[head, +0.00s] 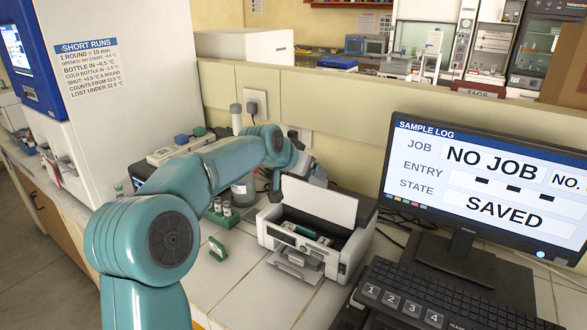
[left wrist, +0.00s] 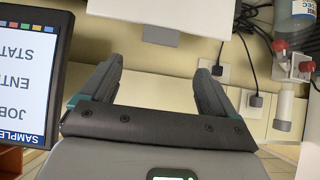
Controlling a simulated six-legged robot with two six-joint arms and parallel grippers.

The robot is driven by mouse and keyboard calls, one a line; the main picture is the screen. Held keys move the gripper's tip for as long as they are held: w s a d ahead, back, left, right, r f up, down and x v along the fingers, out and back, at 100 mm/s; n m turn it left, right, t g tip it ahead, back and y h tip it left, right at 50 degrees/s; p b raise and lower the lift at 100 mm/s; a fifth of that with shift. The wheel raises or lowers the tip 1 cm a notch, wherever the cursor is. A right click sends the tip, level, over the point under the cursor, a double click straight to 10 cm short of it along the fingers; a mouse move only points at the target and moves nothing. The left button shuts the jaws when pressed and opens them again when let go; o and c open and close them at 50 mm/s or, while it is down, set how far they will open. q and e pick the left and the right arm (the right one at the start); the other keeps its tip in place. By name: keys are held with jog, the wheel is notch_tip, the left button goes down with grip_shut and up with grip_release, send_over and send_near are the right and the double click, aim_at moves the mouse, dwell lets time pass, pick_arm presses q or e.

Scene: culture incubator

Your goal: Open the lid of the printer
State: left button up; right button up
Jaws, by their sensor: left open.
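The printer (head: 345,266) is a white and dark box on the white-tiled counter. Its white lid (head: 320,203) stands raised at the back, and the inside shows with a green-marked part in it. The lid also seems to show in the left wrist view as a white panel (left wrist: 140,10) with a grey tab, at the top edge. My left gripper (head: 314,172) is behind and above the raised lid, its fingertips partly hidden. In the left wrist view the gripper (left wrist: 160,70) has its fingers wide apart with nothing between them. My right gripper is not in view.
A monitor (head: 480,195) reading "NO JOB" and "SAVED" and a keyboard (head: 430,305) stand right of the printer. A green rack (head: 222,217) with small vials and a green item (head: 217,248) lie to its left. Wall sockets and cables are behind. Front tiles are clear.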

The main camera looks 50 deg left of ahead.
pick_arm(q)
jog(key=v, duration=0.7)
jog(key=shift+b, duration=0.45)
